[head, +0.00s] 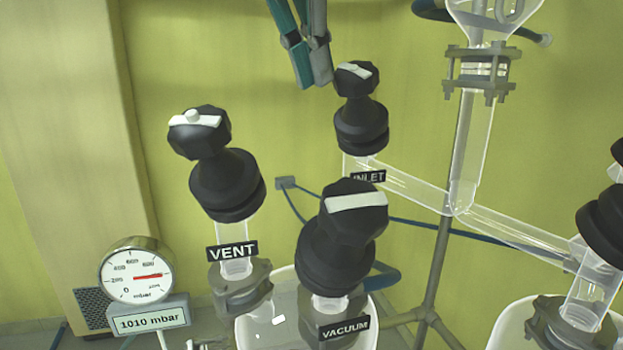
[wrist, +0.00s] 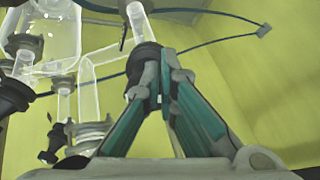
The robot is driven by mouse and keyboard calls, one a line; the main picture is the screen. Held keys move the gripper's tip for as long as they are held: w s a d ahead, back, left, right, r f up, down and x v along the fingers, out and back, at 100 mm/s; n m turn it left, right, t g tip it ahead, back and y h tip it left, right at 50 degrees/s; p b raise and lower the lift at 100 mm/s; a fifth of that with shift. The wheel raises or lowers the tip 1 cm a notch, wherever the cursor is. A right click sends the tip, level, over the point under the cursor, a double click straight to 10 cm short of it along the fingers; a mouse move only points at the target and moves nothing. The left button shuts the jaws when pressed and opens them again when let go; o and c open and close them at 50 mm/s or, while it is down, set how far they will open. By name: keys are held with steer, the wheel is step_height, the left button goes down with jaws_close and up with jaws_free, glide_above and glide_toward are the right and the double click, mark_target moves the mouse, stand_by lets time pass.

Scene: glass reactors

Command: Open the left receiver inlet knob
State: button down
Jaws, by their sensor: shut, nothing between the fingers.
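The inlet knob (head: 357,78) is a black faceted knob with a white bar on top, above a glass side arm labelled INLET (head: 368,177), in the head view. My gripper (head: 316,82) comes down from the top edge, its teal and grey fingers shut and empty. Its tips are just left of the inlet knob's top; whether they touch it I cannot tell. In the wrist view, the fingers (wrist: 163,70) stand in front of a black knob (wrist: 145,58), apparently the inlet knob, and partly hide it.
The vent knob (head: 200,132) stands at left and the vacuum knob (head: 343,230) in front, both black with white bars. A pressure gauge (head: 137,272) reads 1010 mbar at lower left. Glass tubing (head: 470,150) and another black knob (head: 607,222) are at right.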

steer(key=shift+s+d+f+p, duration=0.3)
steer(key=shift+s+d+f, duration=0.4)
steer(key=shift+f, duration=0.1)
steer(key=shift+s+d, duration=0.3)
steer(key=shift+d, duration=0.3)
steer(key=shift+s+a+f, duration=0.15)
steer(key=shift+s+f, duration=0.1)
stand_by(0.4)
steer(key=p, duration=0.4)
glide_toward(341, 81)
steer(key=f, duration=0.3)
steer(key=shift+s, duration=0.35)
